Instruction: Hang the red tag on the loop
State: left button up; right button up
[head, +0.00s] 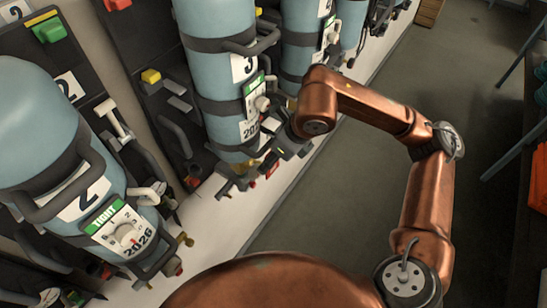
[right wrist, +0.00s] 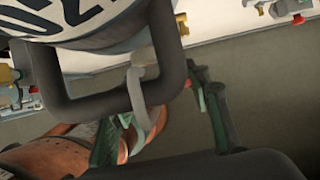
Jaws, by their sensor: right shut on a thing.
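My right gripper (head: 262,162) is at the foot of the blue cylinder marked 3 (head: 222,60). It is shut, with a small red piece (head: 270,171) at its tips that looks like the red tag, mostly hidden. My left gripper is not in view.
Blue cylinder 2 (head: 35,125) stands at the left, with a green label (head: 103,217), a grey hook and brass and red fittings at its foot. More cylinders (head: 303,45) stand farther back along the white ledge (head: 215,235).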

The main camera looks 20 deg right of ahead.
jog(key=shift+f, duration=0.1)
dwell(0.3)
jog(key=o, duration=1)
jog(key=v, duration=1.2)
jog(key=shift+d, duration=0.1)
